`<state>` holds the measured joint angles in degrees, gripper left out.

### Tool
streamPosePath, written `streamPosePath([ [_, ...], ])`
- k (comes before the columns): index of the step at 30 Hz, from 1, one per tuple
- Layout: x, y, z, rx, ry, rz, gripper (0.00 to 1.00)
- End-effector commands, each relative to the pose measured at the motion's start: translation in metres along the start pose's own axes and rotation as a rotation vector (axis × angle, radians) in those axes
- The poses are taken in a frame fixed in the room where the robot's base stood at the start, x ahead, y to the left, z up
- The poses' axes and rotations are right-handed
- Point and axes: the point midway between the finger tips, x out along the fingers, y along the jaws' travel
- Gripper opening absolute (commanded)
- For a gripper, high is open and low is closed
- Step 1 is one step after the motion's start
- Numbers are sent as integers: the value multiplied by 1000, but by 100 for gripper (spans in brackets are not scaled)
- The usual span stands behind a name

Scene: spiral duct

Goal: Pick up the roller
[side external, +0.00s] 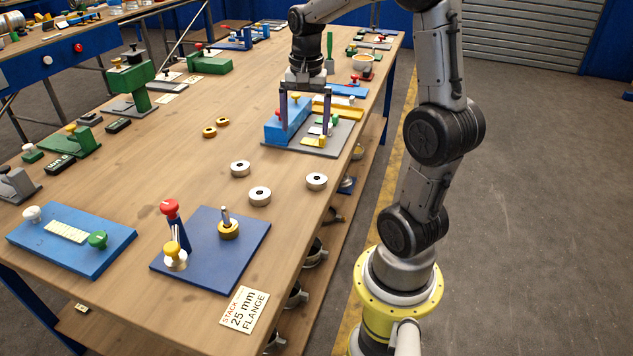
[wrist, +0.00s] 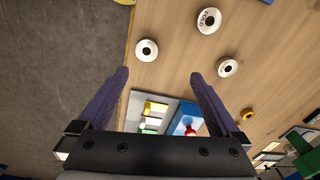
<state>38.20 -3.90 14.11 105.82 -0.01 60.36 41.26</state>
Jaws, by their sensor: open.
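Nothing is clearly identifiable as the roller; three short silver ring-shaped pieces are the likely candidates. One silver ring (side external: 316,186) is near the table's right edge, another silver ring (side external: 240,174) is left of it, and a lettered silver ring (side external: 260,202) is nearest the camera of the three. They show in the wrist view as the ring by the table edge (wrist: 139,51), the lettered ring (wrist: 209,28) and the third ring (wrist: 222,72). My gripper (side external: 305,133) is open and empty, pointing down above the grey fixture plate, beyond the rings. It also shows in the wrist view (wrist: 159,75).
The grey fixture plate (side external: 335,137) carries a blue block (side external: 273,128) and yellow parts below my gripper. Brass rings (side external: 209,132) lie to the left. A blue plate (side external: 230,258) with upright pins stands nearer the camera. The wood between rings and fixture is clear.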

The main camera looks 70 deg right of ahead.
Motion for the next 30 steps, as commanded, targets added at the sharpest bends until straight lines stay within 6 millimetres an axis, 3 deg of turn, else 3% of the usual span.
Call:
streamPosePath([
  [2, 15, 13, -16, 59, -30, 29, 100],
  [6, 25, 26, -23, 101, -48, 46, 100],
  [11, 45, 28, -22, 103, -50, 48, 100],
  [19, 93, 30, -19, 101, -49, 47, 100],
  [30, 125, 30, -17, 100, -49, 47, 100],
])
